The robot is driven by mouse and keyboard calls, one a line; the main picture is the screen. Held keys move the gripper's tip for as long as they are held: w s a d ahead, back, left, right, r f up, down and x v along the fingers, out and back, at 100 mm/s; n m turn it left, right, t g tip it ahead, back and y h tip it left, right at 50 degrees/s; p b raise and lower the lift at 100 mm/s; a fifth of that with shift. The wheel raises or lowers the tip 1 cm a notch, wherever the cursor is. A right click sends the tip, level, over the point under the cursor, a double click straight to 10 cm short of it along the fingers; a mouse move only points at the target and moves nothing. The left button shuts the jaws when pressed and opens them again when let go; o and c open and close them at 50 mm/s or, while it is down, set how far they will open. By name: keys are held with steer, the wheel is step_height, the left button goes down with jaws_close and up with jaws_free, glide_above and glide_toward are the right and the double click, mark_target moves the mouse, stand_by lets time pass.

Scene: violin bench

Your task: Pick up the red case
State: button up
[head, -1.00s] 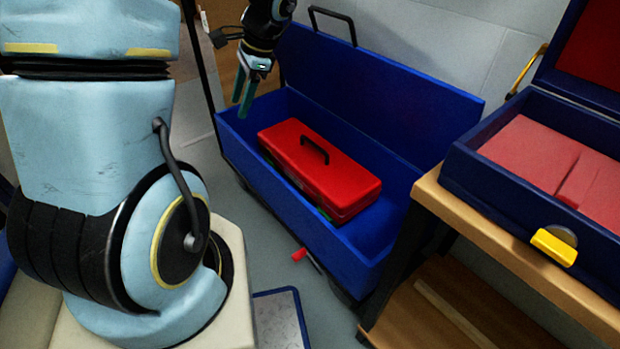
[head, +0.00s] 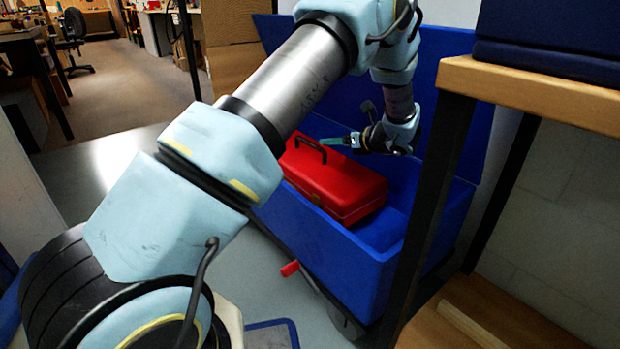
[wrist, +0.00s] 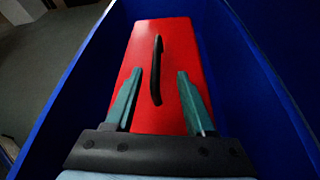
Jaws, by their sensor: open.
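The red case (head: 345,190) lies in the open blue bin, its black handle (head: 308,146) standing up from the lid. In the wrist view the red case (wrist: 178,80) fills the middle, and its black handle (wrist: 156,70) runs away from me between the lines of the two fingers. My gripper (head: 335,141) is open, with its teal fingers close to the handle in the head view. In the wrist view my gripper (wrist: 158,88) has a finger on each side of the handle's near end. I cannot tell whether the fingers touch the case.
The blue bin (head: 370,275) has walls close around the case and a raised lid behind it. A wooden bench (head: 540,95) with a dark leg stands to the right. A red pedal-like part (head: 290,268) sticks out low at the bin's front. Open floor lies at the left.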

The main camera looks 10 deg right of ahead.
mark_target(310, 143)
steer(key=b+x, duration=0.1)
steer(key=x, duration=0.4)
steer(key=shift+b, duration=0.35)
steer(key=b+x, duration=0.2)
steer(key=x, duration=0.1)
steer(key=b+x, duration=0.1)
steer(key=x, duration=0.1)
steer(key=shift+s+a+f, duration=0.25)
steer(key=shift+s+f, duration=0.05)
steer(key=shift+w+a, duration=0.15)
steer(key=shift+w, duration=0.1)
jaws_close()
stand_by(0.4)
steer(key=shift+r, duration=0.2)
